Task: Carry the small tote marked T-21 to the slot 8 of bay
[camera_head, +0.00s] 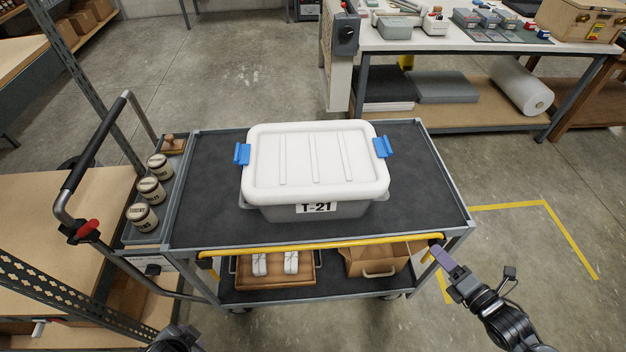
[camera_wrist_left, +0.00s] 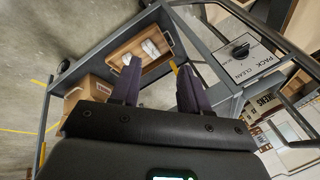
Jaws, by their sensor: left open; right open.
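The small tote marked T-21 (camera_head: 317,208) stands on the dark top deck of a cart (camera_head: 215,215) in the head view. It is grey with a white lid (camera_head: 315,155) and blue clips on its left and right ends. My right gripper (camera_head: 440,250) is empty and apart from the tote, near the right end of the cart's yellow front bar (camera_head: 310,242). My left gripper (camera_wrist_left: 157,70) is open and empty in the left wrist view, with the cart's lower deck beyond its fingers. No slot number 8 is legible.
The cart's lower deck holds a wooden tray (camera_head: 275,270) and a cardboard box (camera_head: 375,260). Several labelled jars (camera_head: 151,190) stand at the cart's left. Shelving (camera_head: 40,215) is close on the left; a loaded workbench (camera_head: 480,40) stands behind right. Floor at right is open.

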